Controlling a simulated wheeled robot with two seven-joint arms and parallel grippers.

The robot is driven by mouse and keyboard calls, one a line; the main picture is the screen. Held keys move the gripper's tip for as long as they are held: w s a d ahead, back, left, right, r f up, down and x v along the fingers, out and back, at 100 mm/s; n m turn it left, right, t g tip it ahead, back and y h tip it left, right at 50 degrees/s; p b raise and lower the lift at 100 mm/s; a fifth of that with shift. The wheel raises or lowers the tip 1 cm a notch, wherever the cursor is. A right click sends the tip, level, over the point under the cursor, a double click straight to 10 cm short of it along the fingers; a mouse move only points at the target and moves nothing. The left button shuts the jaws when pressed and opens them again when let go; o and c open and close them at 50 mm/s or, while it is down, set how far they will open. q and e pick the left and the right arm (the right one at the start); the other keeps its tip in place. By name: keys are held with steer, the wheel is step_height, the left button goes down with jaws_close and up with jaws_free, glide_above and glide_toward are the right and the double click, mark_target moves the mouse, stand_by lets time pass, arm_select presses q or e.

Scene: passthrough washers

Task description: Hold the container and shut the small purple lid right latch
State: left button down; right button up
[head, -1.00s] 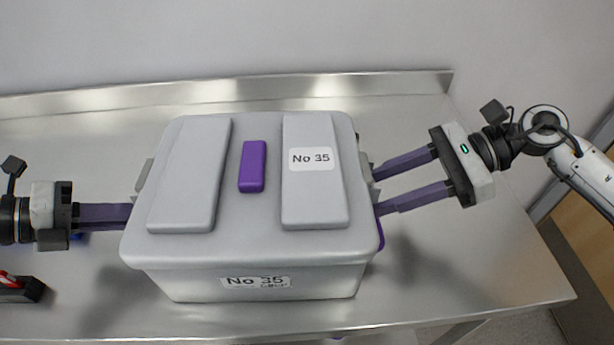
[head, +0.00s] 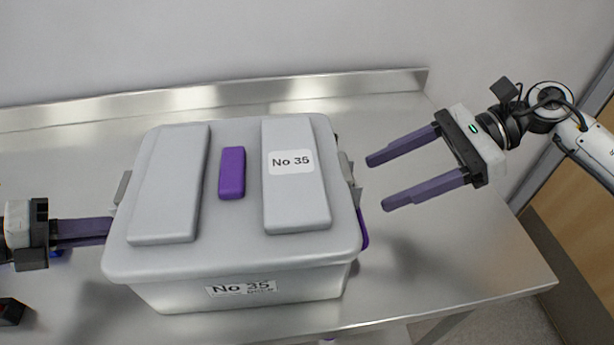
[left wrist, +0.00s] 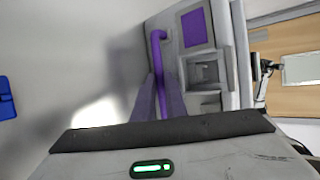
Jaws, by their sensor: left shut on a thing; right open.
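The container (head: 240,290) is a grey box with a closed-looking grey lid (head: 240,250), a "No 35" label on lid and front, and a small purple block (head: 232,173) on top. The grey right latch (head: 347,168) is on its right side, seen edge-on; I cannot tell whether it is shut. My left gripper (left wrist: 160,85) is shut on the purple handle (left wrist: 157,45) at the container's left side. A grey left latch (left wrist: 203,72) shows beside that handle. My right gripper (head: 377,183) is open and empty, just right of the right latch and apart from it.
The container stands on a metal table (head: 450,270) with a raised back edge (head: 380,84) against the wall. A purple handle (head: 364,230) is on the container's right side. A dark object (head: 10,312) lies at the front left. The table right of the container is clear.

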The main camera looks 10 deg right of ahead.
steer(key=v, duration=0.7)
steer(key=shift+d+r, duration=0.1)
arm_select(q)
steer(key=c, duration=1.2)
jaws_free()
steer(key=shift+r, duration=0.1)
steer(key=shift+w+a, duration=0.1)
steer(key=shift+a, duration=1)
steer(key=shift+a+b, duration=0.3)
steer(key=shift+a, duration=2.15)
arm_select(e)
steer(key=shift+f, duration=0.3)
